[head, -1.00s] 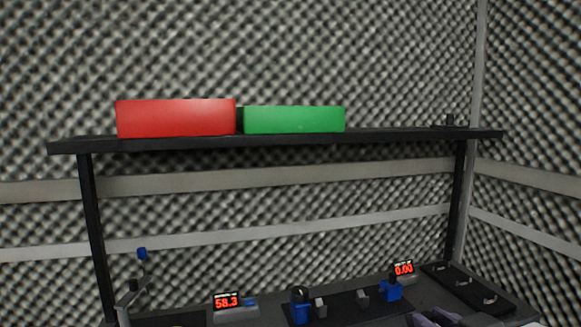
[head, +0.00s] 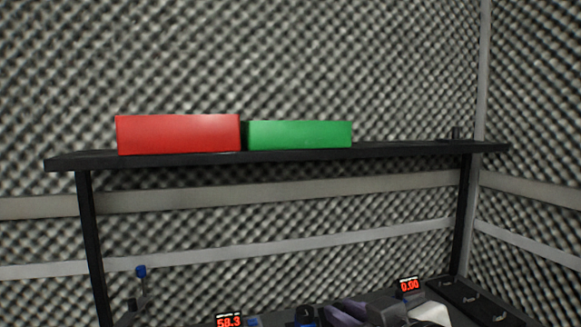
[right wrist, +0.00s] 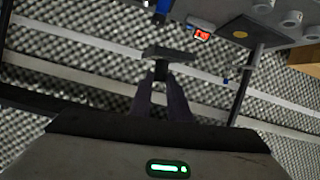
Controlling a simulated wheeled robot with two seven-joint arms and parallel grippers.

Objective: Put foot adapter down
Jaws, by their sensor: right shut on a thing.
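My right gripper (head: 335,314) reaches in at the bottom of the head view, its purple fingers over the bench and pointing left. In the right wrist view its two fingers (right wrist: 162,88) are closed on a small dark piece, which I take to be the foot adapter (right wrist: 168,53). It has a flat, wide dark top and a narrower part between the fingertips. It appears held clear of the bench. I cannot make the adapter out in the head view. My left gripper is not in view.
A shelf (head: 400,151) carries a red box (head: 180,134) and a green box (head: 298,135). On the bench are displays reading 58.3 (head: 229,321) and 0.00 (head: 409,285), and a dark tray (head: 470,300) at right. A blue-tipped stand (head: 141,271) rises at left.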

